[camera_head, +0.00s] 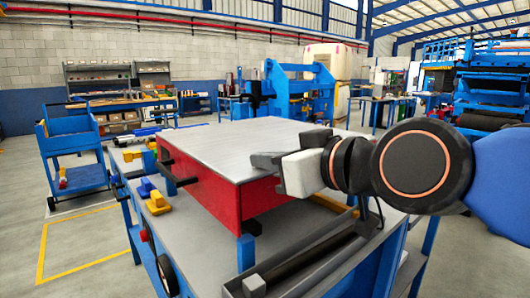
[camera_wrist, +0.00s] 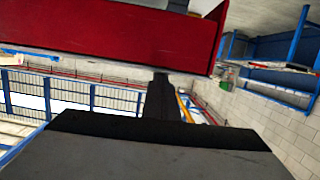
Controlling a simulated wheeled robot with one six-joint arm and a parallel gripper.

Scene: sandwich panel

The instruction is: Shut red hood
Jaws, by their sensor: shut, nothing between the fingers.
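The red hood (camera_head: 222,196) sits over the workbench in the middle of the head view, with red side walls and a flat grey top that looks nearly level. A black bar handle (camera_head: 178,172) sticks out from its left side. Whether its lower edge rests fully on the bench is hard to tell. My gripper (camera_head: 262,160) is shut and empty at the hood's near right edge, about level with the top; I cannot tell if it touches. In the wrist view the red wall (camera_wrist: 110,30) fills the top, close beyond the gripper fingers (camera_wrist: 160,95).
The blue-framed workbench (camera_head: 205,275) carries yellow and blue clamps (camera_head: 152,195) left of the hood and a dark rail (camera_head: 300,262) along its near right edge. A blue cart (camera_head: 72,145) stands at left. Open floor (camera_head: 90,235) lies left of the bench.

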